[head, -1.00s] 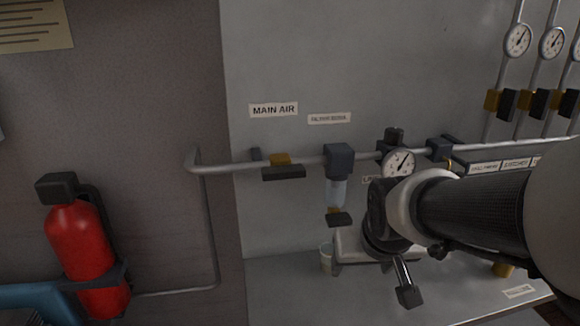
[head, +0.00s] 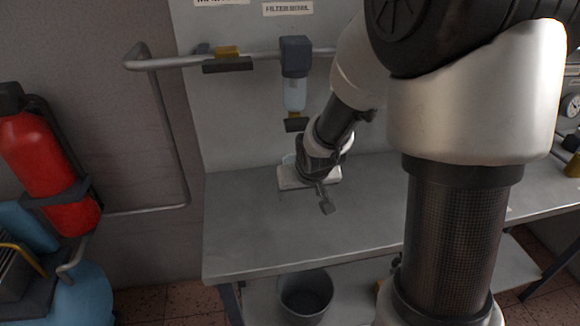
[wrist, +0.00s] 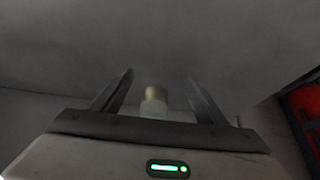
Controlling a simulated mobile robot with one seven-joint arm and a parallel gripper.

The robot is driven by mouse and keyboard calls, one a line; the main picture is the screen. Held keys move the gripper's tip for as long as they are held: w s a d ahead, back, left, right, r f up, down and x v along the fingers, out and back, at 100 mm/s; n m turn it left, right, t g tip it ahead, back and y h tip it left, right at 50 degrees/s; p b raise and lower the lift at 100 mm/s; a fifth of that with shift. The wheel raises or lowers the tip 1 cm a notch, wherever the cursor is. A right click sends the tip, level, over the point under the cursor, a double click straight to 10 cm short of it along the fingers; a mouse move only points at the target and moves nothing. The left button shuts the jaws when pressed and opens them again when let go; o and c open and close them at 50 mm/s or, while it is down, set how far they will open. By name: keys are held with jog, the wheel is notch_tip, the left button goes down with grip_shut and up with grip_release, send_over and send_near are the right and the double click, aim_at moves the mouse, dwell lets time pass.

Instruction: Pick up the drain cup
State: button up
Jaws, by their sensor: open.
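The drain cup (head: 288,160) is a small pale, see-through cup on the grey bench beneath the air filter. In the head view my gripper (head: 308,178) is low over the bench and hides most of it. In the wrist view the cup (wrist: 154,103) has a pale part and a yellowish end. It appears between the two spread fingers of my gripper (wrist: 160,77), slightly left of centre. The fingers are open and empty. I cannot tell how far the cup is from the fingertips.
The filter bowl (head: 295,93) with its dark handle (head: 297,125) hangs from the pipe just above my gripper. The bench top (head: 245,225) is clear to the left and front. A bucket (head: 305,296) stands below the bench. A red extinguisher (head: 45,165) is at the left.

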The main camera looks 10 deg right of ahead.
jog(key=w, duration=0.3)
jog(key=shift+w, duration=0.2)
jog(key=w, duration=0.4)
jog(key=shift+w+f, duration=0.3)
jog(key=shift+f, duration=0.05)
jog(key=shift+w+f, duration=0.15)
jog(key=shift+f, duration=0.05)
jog(key=c, duration=1.3)
jog(key=shift+r, duration=0.35)
